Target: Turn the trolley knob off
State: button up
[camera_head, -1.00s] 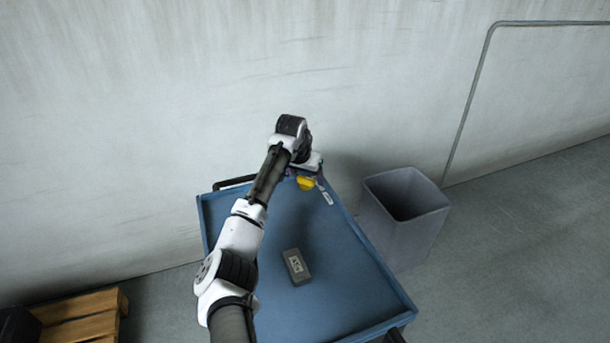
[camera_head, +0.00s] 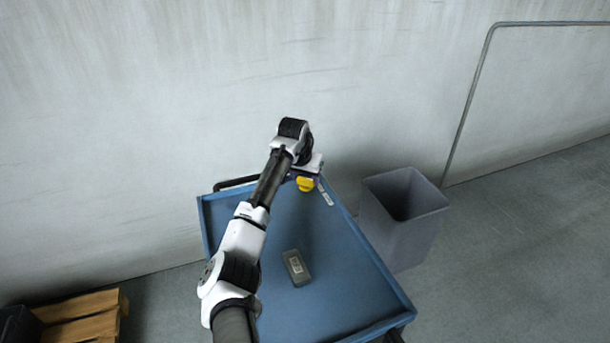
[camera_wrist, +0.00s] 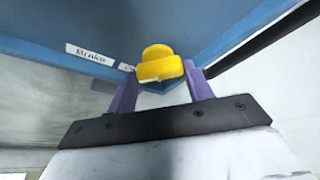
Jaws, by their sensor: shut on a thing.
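The yellow knob (camera_head: 305,184) sits at the far right corner of the blue trolley (camera_head: 330,255). In the wrist view the knob (camera_wrist: 157,66) fills the space between the two purple fingers of my gripper (camera_wrist: 160,72), which is shut on it. A white label (camera_wrist: 90,54) with dark lettering is on the trolley beside the knob. In the head view my wrist hides most of the fingers, and the label (camera_head: 326,197) shows just right of the knob. I cannot tell the knob's turn setting.
A dark grey block with a label (camera_head: 296,268) lies on the trolley top. A grey bin (camera_head: 405,245) stands right of the trolley. A wooden pallet (camera_head: 85,318) is at the lower left. A pale wall (camera_head: 130,130) rises close behind the trolley.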

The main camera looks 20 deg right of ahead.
jog(key=n+p, duration=0.1)
jog(key=n+y+p, duration=0.1)
jog(key=n+p, duration=0.1)
jog(key=shift+s+d+r, duration=0.1)
jog(key=shift+d+r, duration=0.05)
jog(key=shift+r, duration=0.1)
jog(key=n+y+p, duration=0.1)
jog(key=n+p, duration=0.1)
jog(key=p, duration=0.1)
jog(key=shift+d+n+t, duration=0.1)
jog(key=shift+n+t, duration=0.2)
jog(key=shift+t, duration=0.1)
jog(key=n+y+p, duration=0.1)
jog(key=n, duration=0.1)
jog(key=n+y+p, duration=0.1)
jog(key=n, duration=0.2)
jog(key=shift+d+f, duration=0.1)
jog(key=shift+f, duration=0.1)
jog(key=n+y, duration=0.1)
jog(key=n, duration=0.2)
jog(key=shift+d+f+n+b, duration=0.1)
jog(key=shift+n+b, duration=0.25)
jog(key=shift+n, duration=0.05)
jog(key=shift+n+g+y+b, duration=0.65)
jog(key=shift+n+b, duration=0.2)
jog(key=shift+n, duration=0.55)
jog(key=o, duration=1)
